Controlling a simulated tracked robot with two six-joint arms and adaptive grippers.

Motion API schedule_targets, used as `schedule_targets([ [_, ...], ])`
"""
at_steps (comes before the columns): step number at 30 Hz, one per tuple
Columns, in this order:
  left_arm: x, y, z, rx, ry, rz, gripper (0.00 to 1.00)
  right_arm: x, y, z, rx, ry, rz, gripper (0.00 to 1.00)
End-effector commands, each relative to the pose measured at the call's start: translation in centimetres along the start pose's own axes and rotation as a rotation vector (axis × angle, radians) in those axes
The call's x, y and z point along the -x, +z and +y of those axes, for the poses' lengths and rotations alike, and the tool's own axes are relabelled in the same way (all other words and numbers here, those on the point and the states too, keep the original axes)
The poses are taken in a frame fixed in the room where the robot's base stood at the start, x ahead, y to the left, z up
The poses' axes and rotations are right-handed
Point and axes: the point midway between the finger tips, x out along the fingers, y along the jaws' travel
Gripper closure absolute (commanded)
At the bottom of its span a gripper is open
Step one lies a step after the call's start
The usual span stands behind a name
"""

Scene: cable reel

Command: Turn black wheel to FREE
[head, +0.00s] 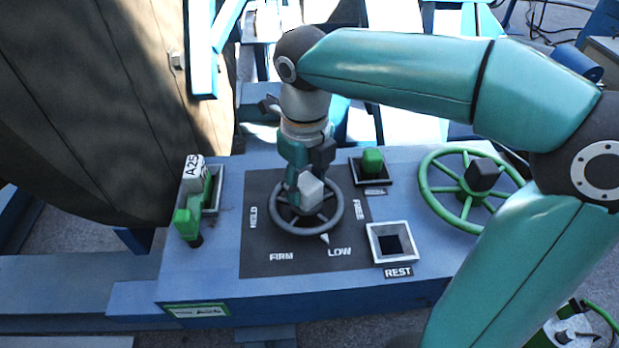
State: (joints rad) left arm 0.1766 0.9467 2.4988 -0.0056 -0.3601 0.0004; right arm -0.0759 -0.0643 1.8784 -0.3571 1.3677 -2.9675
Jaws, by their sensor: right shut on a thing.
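The black wheel (279,224) lies on a dark dial plate (262,240) on the blue console. Labels HELD, FIRM, LOW and FREE surround it. A small white pointer (325,238) at its front rim points at the near side, close to LOW. FREE is at the wheel's right. My right gripper (307,178) comes down from above and is shut on the wheel's grey hub block (312,188). The fingers hide part of the hub and the far rim. My left gripper is not in view.
A green handwheel (432,190) stands at the right, partly behind my arm. A square socket (391,243) marked REST is nearer. A green block (372,161) sits in a socket behind. A green lever (187,222) and A25 tag (193,172) are left, beside a large reel (95,110).

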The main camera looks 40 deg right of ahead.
Motion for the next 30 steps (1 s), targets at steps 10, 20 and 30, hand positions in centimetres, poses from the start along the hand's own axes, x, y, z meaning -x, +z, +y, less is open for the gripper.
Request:
schedule_targets([
  [10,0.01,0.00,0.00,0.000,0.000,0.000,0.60,-0.08,-0.17,0.00,0.007,0.001,0.006,1.00],
  [20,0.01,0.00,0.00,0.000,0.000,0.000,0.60,-0.03,-0.11,-0.04,0.006,0.001,0.003,0.29],
  [30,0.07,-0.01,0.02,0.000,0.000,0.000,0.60,0.59,0.00,-0.04,0.006,0.000,-0.001,0.29],
])
